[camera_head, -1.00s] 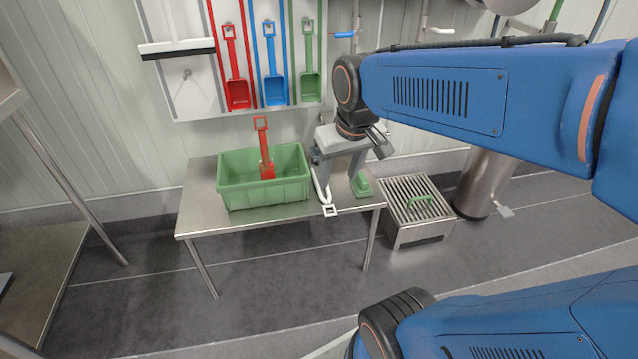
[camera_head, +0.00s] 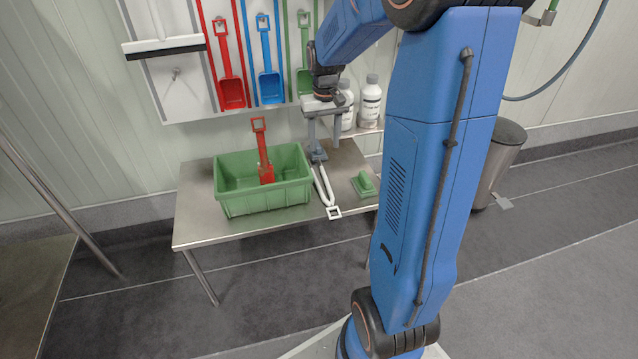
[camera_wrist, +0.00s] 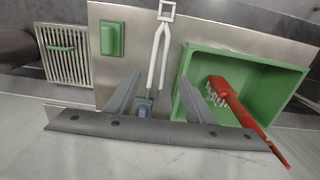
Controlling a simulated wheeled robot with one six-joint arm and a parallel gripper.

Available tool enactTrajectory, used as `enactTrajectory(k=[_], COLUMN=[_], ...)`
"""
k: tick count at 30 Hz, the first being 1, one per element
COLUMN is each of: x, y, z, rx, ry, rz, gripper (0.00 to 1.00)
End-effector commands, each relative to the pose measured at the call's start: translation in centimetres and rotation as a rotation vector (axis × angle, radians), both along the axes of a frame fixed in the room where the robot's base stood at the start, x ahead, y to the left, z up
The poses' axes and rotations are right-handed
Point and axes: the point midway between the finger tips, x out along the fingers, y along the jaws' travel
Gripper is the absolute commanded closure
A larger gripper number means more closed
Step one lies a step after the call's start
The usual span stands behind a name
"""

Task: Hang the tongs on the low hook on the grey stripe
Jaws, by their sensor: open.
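White tongs (camera_head: 326,188) lie on the steel table right of the green crate, their square loop toward the front edge. In the wrist view the tongs (camera_wrist: 158,58) point away from me, loop at the top. My gripper (camera_head: 327,150) is open and empty, fingers pointing down over the back of the table by the tongs' far end. In the wrist view its fingers (camera_wrist: 156,85) stand either side of the tongs' near part; contact cannot be told. A small hook (camera_head: 177,74) sticks out low on the pale grey stripe of the wall board, below a squeegee (camera_head: 165,46).
The green crate (camera_head: 265,204) holds a red brush (camera_head: 264,155). A green block-like brush (camera_head: 364,184) lies right of the tongs. White bottles (camera_head: 370,102) stand behind. Red (camera_head: 231,92), blue (camera_head: 268,88) and green shovels hang on the board. The table's front left (camera_head: 197,225) is clear.

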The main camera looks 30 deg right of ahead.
Motion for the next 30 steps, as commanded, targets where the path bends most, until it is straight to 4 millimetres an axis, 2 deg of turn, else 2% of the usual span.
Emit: enactTrajectory(k=[8, 24, 30], x=[0.5, 0.5, 0.5], y=[-0.5, -0.4, -0.5], z=[-2.4, -11.5, -12.7], rx=[0.003, 0.003, 0.002], ry=[0.011, 0.011, 0.008], rz=[-0.006, -0.005, -0.005], gripper=[0.52, 0.52, 0.52])
